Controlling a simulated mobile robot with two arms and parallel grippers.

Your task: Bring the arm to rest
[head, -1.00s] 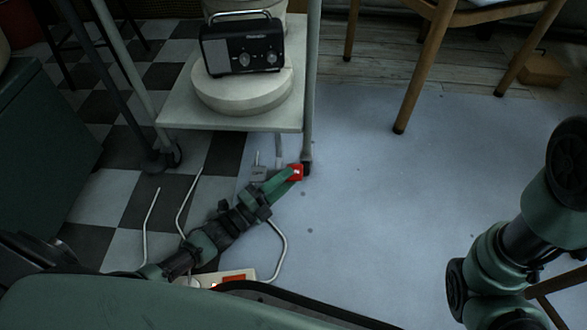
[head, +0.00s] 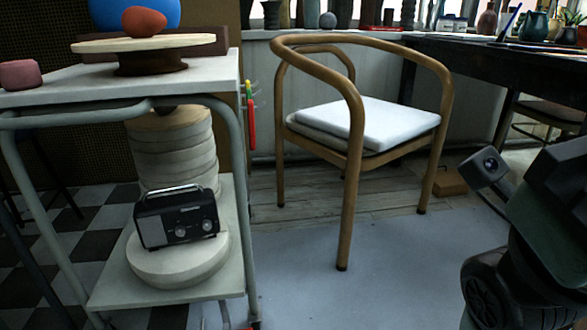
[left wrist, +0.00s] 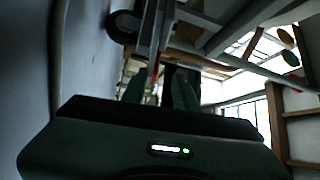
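My left gripper (left wrist: 160,90) shows in the left wrist view, its two fingers apart with a gap between them. A thin red thing (left wrist: 152,82) shows in line with that gap; the fingers do not appear closed on it. The left arm and gripper are out of the head view. Part of my right arm (head: 530,230) fills the right edge of the head view; its gripper is not in view.
A shelf trolley (head: 120,88) stands at left with a black radio (head: 176,218) on a round plaster slab (head: 180,262). A wooden chair (head: 355,165) stands at centre. Pale floor (head: 390,285) is clear in front of it. A dark table (head: 480,62) is at back right.

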